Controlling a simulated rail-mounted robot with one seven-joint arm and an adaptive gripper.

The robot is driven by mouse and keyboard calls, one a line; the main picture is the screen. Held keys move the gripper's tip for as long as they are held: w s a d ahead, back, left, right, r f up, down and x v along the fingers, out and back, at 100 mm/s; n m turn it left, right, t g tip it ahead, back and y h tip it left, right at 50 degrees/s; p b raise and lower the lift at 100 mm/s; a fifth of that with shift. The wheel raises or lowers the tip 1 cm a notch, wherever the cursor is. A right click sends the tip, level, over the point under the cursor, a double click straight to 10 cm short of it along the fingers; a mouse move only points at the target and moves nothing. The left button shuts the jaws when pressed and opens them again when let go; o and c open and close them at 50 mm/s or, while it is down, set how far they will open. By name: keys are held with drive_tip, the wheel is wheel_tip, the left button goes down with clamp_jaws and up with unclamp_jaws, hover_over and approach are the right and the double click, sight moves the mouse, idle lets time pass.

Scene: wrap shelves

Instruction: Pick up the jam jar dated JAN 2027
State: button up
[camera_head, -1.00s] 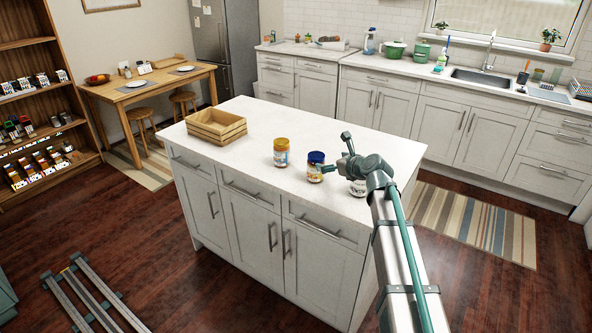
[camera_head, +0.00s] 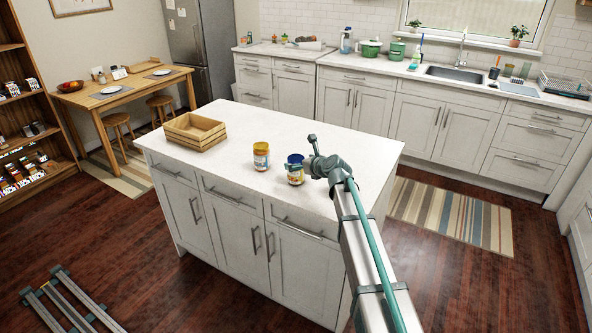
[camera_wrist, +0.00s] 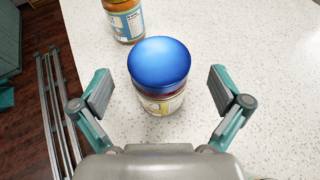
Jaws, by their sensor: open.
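A jar with a blue lid (camera_wrist: 159,64) stands upright between the two open fingers of my gripper (camera_wrist: 161,95) in the wrist view, with space on both sides. It also shows on the island in the head view (camera_head: 295,170). Its label is partly visible, but I cannot read a date. A jar with a yellow-orange lid (camera_head: 261,156) stands to its left; in the wrist view this jar (camera_wrist: 124,20) is farther off and cut by the top edge. In the head view my arm covers the counter right of the blue-lidded jar.
An empty wooden crate (camera_head: 195,131) sits at the left of the white island top (camera_head: 300,125). The counter behind the jars is clear. A wooden shelf (camera_head: 20,120) with small goods stands at the far left.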

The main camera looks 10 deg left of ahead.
drive_tip(key=x, duration=0.2)
drive_tip(key=shift+w+a+f, duration=0.15)
drive_tip(key=shift+w+a, duration=0.1)
drive_tip(key=c, duration=1.5)
drive_tip(key=shift+c, duration=1.2)
